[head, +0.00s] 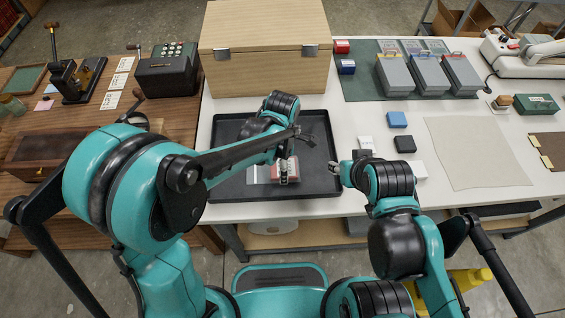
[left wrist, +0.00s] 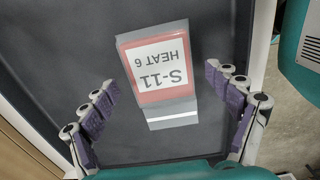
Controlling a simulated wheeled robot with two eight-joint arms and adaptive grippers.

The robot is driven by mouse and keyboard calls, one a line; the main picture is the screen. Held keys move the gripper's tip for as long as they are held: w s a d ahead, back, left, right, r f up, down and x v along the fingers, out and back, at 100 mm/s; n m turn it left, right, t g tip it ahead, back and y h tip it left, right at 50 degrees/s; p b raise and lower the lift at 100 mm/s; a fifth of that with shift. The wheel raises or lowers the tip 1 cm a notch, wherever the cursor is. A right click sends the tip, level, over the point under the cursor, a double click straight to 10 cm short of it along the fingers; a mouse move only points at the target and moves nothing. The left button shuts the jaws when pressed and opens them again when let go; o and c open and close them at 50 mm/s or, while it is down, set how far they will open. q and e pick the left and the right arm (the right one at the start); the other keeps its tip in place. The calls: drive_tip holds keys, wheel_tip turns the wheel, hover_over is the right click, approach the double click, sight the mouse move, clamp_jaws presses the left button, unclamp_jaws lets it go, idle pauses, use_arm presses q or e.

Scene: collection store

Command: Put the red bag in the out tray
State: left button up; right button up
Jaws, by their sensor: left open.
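The red bag (left wrist: 165,72) is a flat clear bag with a red panel and a white label reading S-11 HEAT 6. It lies flat on the black tray (head: 228,184); it also shows partly covered in the head view (head: 257,174). My left gripper (left wrist: 162,80) is open above it, one finger on each side of the bag, apart from it. In the head view its arm crosses the tray and hides part of the bag. My right gripper (head: 348,170) is by the tray's right edge; its finger opening is unclear. No out marking is visible on the tray.
A large wooden box (head: 265,62) stands behind the tray. Grey boxes (head: 427,76) with coloured tops stand on a green mat at back right. Small blue (head: 397,119) and black (head: 405,144) boxes lie right of the tray. A pale sheet (head: 475,150) lies farther right.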

use_arm(q)
wheel_tip(320, 180, up, 12)
drive_tip(key=p, duration=0.3)
drive_tip(key=s+a+r+m+t, duration=0.2)
drive_tip(key=s+a+m+t, duration=0.1)
drive_tip(key=a+m, duration=0.6)
drive_tip(key=s+a+r+m+t, duration=0.2)
drive_tip(key=s+a+m+t, duration=0.2)
drive_tip(key=a+m, duration=0.5)
drive_tip(key=s+a, duration=0.2)
drive_tip(key=shift+a, duration=0.3)
wheel_tip(320, 180, down, 4)
drive_tip(key=b, duration=0.4)
drive_tip(key=shift+f, duration=0.2)
